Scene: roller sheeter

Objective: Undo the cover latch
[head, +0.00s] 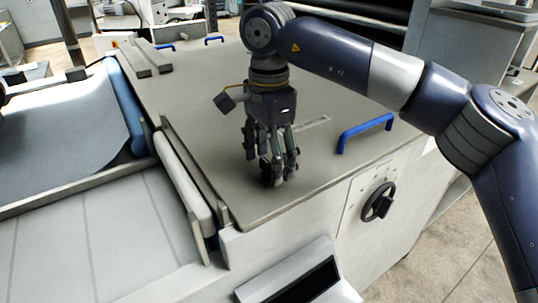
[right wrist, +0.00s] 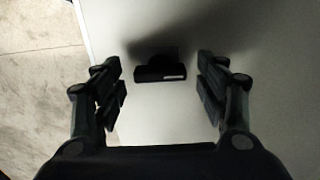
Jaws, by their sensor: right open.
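The cover latch is a small black block with a raised tab (right wrist: 160,70) on the pale cover surface, ahead of the fingers in the right wrist view. In the head view it is a dark shape (head: 266,173) partly hidden by my fingers. My right gripper (head: 272,165) points down over the sheeter cover (head: 215,100), near its front edge. In the right wrist view its fingers (right wrist: 161,95) are apart, one on each side of the latch, with visible gaps and no contact. My left gripper is out of view.
A blue handle (head: 365,132) stands on the cover right of my gripper. A black handwheel (head: 378,202) is on the front panel. Two smaller blue handles (head: 214,40) (head: 165,47) are at the far edge. The conveyor bed (head: 95,235) lies left.

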